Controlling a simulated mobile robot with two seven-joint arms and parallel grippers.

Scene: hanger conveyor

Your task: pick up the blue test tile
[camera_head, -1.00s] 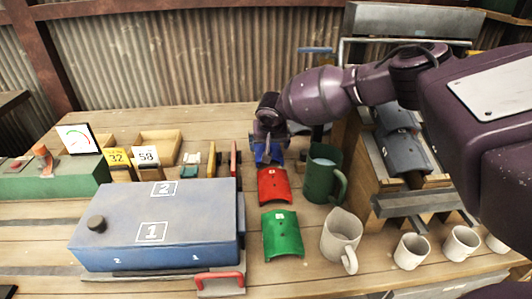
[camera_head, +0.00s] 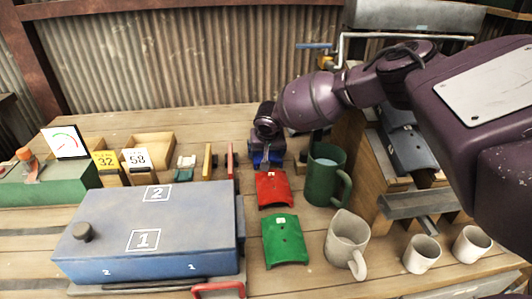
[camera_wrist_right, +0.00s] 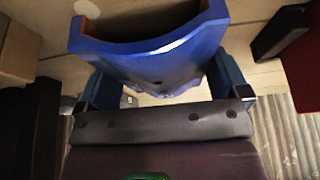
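The blue test tile (camera_head: 267,158) is at the far end of a row of tiles, partly hidden by my right gripper (camera_head: 267,150) over it. In the right wrist view the curved blue tile (camera_wrist_right: 155,50) fills the space ahead of my right gripper (camera_wrist_right: 168,88). The fingers are spread wide, one at each side of the tile, and their tips are hidden behind it. I cannot tell whether they press on it, or whether the tile is clear of the table. My left gripper is not in view.
A red tile (camera_head: 273,188) and a green tile (camera_head: 285,240) lie nearer. A green mug (camera_head: 325,178) stands close right, with a beige jug (camera_head: 346,242) nearer. A large blue box (camera_head: 150,235) is left. A wooden rack (camera_head: 380,185) is right.

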